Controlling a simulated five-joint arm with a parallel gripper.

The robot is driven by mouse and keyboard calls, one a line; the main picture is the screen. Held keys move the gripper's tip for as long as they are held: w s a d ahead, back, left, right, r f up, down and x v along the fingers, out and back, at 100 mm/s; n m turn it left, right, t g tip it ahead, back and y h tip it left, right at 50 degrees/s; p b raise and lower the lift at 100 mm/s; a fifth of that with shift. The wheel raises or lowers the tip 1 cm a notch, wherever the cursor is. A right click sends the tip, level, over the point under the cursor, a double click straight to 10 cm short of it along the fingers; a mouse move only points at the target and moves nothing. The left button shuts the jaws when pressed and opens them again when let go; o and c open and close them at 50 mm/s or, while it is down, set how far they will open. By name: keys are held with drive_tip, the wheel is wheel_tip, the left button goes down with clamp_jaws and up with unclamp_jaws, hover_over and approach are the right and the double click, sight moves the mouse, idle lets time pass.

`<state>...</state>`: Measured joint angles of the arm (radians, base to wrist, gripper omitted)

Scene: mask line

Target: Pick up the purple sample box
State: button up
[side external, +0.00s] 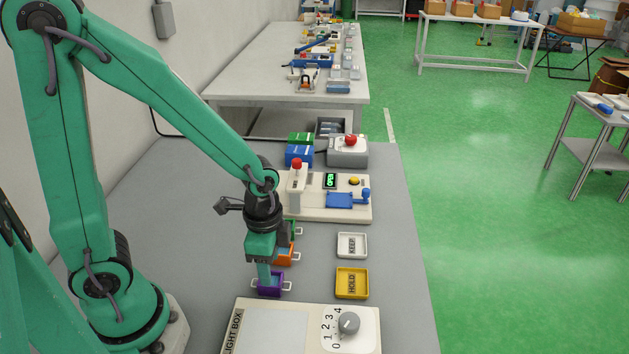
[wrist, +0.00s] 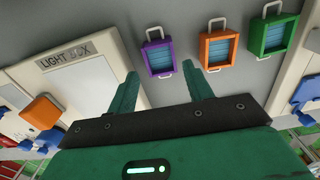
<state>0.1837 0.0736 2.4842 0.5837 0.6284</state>
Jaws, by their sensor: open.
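The purple sample box (side external: 270,289) sits on the grey bench near the light box, with white handles at its ends and a blue inside. It also shows in the wrist view (wrist: 148,59). My gripper (side external: 265,277) points down over it, its fingers covering part of the box in the side view. In the wrist view my gripper (wrist: 160,69) is open, with one fingertip to either side of the box's near end. Nothing is held. I cannot tell exactly how far above the box the fingertips are.
An orange box (wrist: 217,50) and a green box (wrist: 273,35) stand in a row beside the purple one. The light box (side external: 270,328) with a dial is close in front. White KEEP (side external: 352,255) and yellow HOLD (side external: 352,295) trays lie to the right. A console (side external: 330,212) stands behind.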

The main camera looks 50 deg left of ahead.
drive_tip(key=shift+f, duration=0.25)
drive_tip(key=shift+a+f, duration=0.1)
drive_tip(key=shift+f, duration=2.35)
drive_tip(key=c, duration=0.7)
drive_tip(key=shift+c, duration=0.2)
drive_tip(key=shift+r, duration=0.2)
drive_tip(key=shift+r, duration=1.4)
drive_tip(key=s+d+r, duration=0.7)
drive_tip(key=d, duration=0.1)
drive_tip(key=shift+s+d+r, duration=0.35)
drive_tip(key=shift+d+r, duration=0.05)
